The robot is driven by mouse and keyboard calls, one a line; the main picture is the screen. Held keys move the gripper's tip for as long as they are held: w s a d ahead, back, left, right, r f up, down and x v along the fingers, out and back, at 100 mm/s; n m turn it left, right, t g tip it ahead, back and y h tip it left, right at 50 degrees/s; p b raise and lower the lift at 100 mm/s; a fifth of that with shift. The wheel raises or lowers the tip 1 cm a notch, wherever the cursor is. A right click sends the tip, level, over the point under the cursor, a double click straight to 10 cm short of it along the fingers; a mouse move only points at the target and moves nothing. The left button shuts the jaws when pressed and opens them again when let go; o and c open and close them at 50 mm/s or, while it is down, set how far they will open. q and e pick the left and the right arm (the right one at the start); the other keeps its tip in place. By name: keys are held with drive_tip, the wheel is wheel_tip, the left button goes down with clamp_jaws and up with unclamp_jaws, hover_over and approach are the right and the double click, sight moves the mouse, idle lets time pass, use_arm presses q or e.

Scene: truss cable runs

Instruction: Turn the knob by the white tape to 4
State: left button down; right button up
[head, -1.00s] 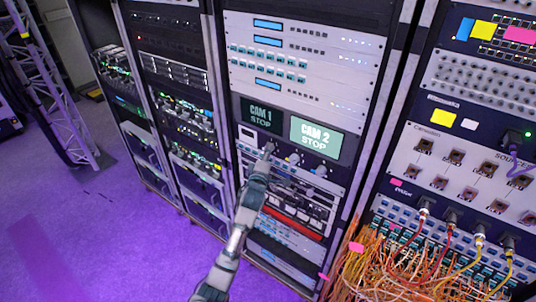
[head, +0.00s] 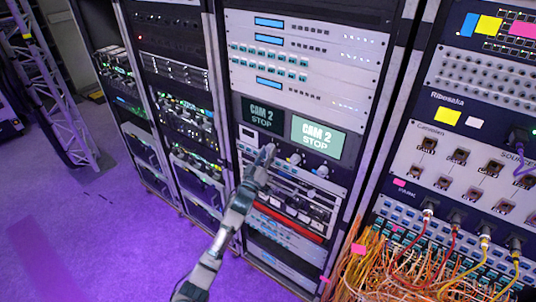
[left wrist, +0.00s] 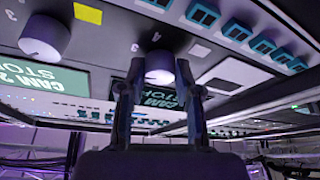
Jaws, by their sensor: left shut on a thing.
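My left gripper (head: 265,156) reaches the row of knobs under the two screens. In the left wrist view its two fingers (left wrist: 155,88) stand on either side of a round grey knob (left wrist: 160,67), shut on it. A small white tape (left wrist: 199,50) is on the panel just right of this knob. Small marks show around the knob, but I cannot tell its setting. A second knob (left wrist: 45,37) is to the left, with a yellow tape (left wrist: 88,13) near it. My right gripper is not in view.
More knobs (head: 322,171) sit right of my gripper. Orange cables (head: 400,270) hang at the lower right. Purple floor (head: 90,240) is open at the left.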

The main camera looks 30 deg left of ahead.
use_arm(q)
drive_tip(key=m+h, duration=0.2)
drive_tip(key=m, duration=0.2)
drive_tip(key=m+h, duration=0.2)
drive_tip(key=m, duration=0.2)
drive_tip(key=m+h, duration=0.2)
drive_tip(key=m, duration=0.2)
drive_tip(key=shift+a+f+g+p, duration=0.3)
drive_tip(key=shift+f+p, duration=0.05)
drive_tip(key=shift+p, duration=0.05)
drive_tip(key=m+g+h, duration=0.1)
drive_tip(key=m+h, duration=0.1)
drive_tip(key=m, duration=0.2)
drive_tip(key=shift+a+r+p, duration=0.1)
drive_tip(key=shift+r+p, duration=0.05)
drive_tip(key=shift+p, duration=0.2)
drive_tip(key=m+g+h, duration=0.1)
drive_tip(key=m, duration=0.2)
drive_tip(key=shift+p, duration=0.4)
drive_tip(key=shift+a+r+m+g+h+p, duration=0.1)
drive_tip(key=shift+m+g+h+p, duration=0.4)
drive_tip(key=shift+m, duration=1.3)
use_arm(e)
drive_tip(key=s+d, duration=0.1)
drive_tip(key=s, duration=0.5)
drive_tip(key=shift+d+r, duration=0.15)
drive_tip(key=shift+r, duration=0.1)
